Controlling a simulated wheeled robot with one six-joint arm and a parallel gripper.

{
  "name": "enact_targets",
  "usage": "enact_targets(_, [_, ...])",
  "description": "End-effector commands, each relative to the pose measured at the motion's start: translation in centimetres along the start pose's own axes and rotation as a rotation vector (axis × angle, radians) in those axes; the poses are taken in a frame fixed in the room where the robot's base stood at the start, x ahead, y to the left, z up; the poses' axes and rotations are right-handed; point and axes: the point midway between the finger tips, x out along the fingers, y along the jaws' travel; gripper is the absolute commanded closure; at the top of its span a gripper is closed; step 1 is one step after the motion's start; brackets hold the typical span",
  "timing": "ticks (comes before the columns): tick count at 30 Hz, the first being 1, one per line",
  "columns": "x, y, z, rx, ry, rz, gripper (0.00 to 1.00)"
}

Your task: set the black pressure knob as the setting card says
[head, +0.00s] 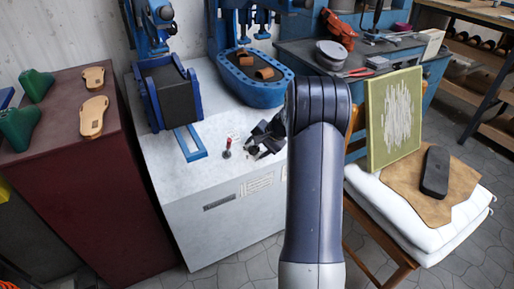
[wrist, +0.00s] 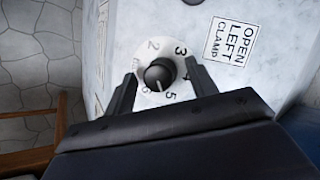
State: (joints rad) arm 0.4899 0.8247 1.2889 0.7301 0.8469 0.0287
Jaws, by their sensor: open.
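The black pressure knob (wrist: 160,75) sits on a round white dial (wrist: 149,98) in the wrist view. The numbers 2 to 6 show around it, some partly covered. Its pale pointer mark faces the lower edge, near the 5 and 6 side. My gripper (wrist: 161,72) is open, with one finger on each side of the knob; I cannot tell whether they touch it. In the head view my gripper (head: 262,141) is low over the white machine top, and the knob cannot be made out there. A card (wrist: 231,43) reading "OPEN LEFT CLAMP" lies beside the dial. No card with a pressure number is readable.
A red-topped lever (head: 227,149) stands left of my gripper on the white machine (head: 190,178). Behind are a blue tray with sandal parts (head: 248,88) and a black block in a blue frame (head: 174,100). A framed board (head: 394,112) stands to the right.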

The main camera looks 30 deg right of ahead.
Motion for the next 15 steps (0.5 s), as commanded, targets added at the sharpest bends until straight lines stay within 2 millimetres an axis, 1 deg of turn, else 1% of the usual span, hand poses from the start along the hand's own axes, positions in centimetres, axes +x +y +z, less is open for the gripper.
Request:
enact_targets(5, [-2.5,-0.1,-0.1,0.000,0.004,-0.001,0.46])
enact_targets(9, [-5.5,-0.1,-0.1,0.001,0.005,-0.002,0.46])
enact_targets(15, [-9.0,0.0,-0.1,0.001,0.002,0.000,0.46])
